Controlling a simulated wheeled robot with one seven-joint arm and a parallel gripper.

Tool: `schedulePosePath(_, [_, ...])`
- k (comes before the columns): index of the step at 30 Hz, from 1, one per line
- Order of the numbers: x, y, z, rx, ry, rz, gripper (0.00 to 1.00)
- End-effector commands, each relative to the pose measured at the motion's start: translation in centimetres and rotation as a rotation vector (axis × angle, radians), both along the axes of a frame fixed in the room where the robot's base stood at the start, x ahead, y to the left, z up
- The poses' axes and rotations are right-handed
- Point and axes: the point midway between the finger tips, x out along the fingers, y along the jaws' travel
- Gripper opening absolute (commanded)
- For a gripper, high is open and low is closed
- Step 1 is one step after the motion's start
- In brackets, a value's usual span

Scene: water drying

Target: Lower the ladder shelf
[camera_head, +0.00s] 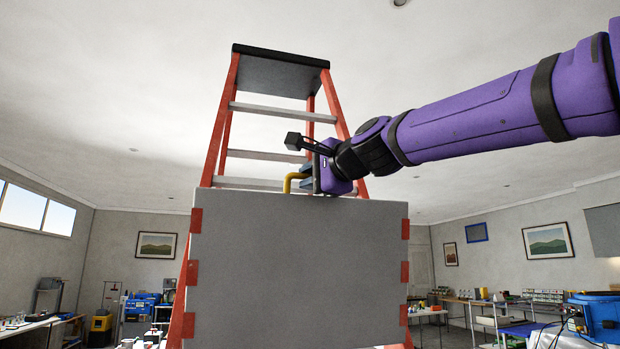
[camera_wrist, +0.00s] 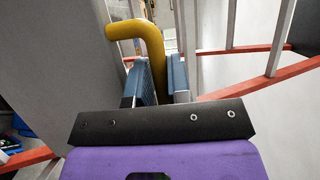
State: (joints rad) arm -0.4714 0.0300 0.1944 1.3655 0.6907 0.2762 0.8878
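The ladder (camera_head: 228,125) stands upright in the head view, with orange-red rails, grey treads and a dark top step. Its shelf is the large grey panel (camera_head: 295,265) on the near side, standing steep and nearly upright. A yellow bent handle (camera_head: 290,180) sits at the panel's top edge; it also shows in the wrist view (camera_wrist: 152,45). My gripper (camera_head: 308,174) is at this handle, reaching in from the right. In the wrist view its two blue fingers (camera_wrist: 163,82) lie on either side of the handle's bar, close against it. The lower end of the bar is hidden.
Benches with small items line the room, on the left (camera_head: 35,325) and at the right (camera_head: 465,301). A blue machine (camera_head: 597,312) stands at the lower right. Open air surrounds the ladder's upper part. The floor in front of the panel is out of view.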

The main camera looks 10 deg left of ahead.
Motion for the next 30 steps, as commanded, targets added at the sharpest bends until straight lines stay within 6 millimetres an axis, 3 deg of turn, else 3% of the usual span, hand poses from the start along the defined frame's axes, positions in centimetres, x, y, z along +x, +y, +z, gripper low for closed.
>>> schedulePosePath(2, [0.0,0.0,0.0,0.000,0.000,0.000,0.00])
schedulePosePath(11, [-0.3,-0.2,-0.1,0.000,0.000,0.000,0.00])
schedulePosePath(16, [-1.7,-0.8,-0.3,-0.001,0.001,0.001,0.00])
schedulePosePath(23, [-5.6,-2.6,-1.6,0.000,0.001,0.003,0.00])
schedulePosePath(30, [-10.7,-4.3,-4.5,-0.002,0.002,0.005,0.00])
